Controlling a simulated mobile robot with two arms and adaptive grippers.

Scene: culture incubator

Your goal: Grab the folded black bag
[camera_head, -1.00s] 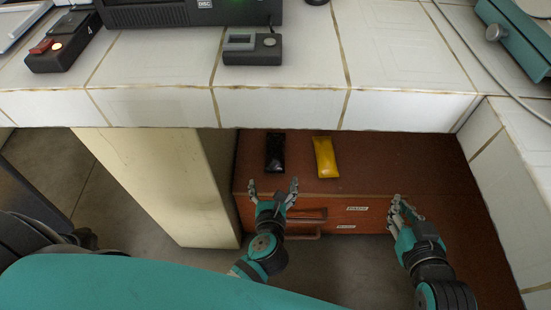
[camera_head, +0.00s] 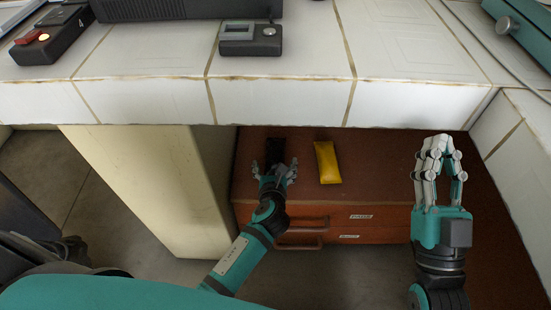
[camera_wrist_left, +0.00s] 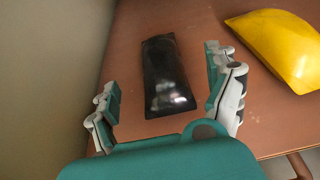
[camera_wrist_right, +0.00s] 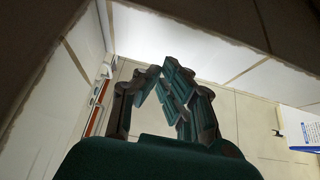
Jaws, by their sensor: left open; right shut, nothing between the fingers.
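The folded black bag (camera_head: 275,148) lies flat on top of the brown drawer cabinet, under the tiled counter. In the left wrist view the bag (camera_wrist_left: 166,75) is a dark, shiny, narrow packet. My left gripper (camera_head: 274,168) is open at the near end of the bag. In the left wrist view its fingers (camera_wrist_left: 165,95) stand on either side of the bag's near part, with gaps, not touching it. My right gripper (camera_head: 438,145) is shut and empty, right of the cabinet drawers. In the right wrist view its fingertips (camera_wrist_right: 162,72) come together.
A yellow packet (camera_head: 328,162) lies just right of the bag. The white tiled counter (camera_head: 290,98) overhangs the cabinet (camera_head: 390,165). A cream panel (camera_head: 150,180) stands close on the left. Drawer handles (camera_head: 300,225) stick out in front.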

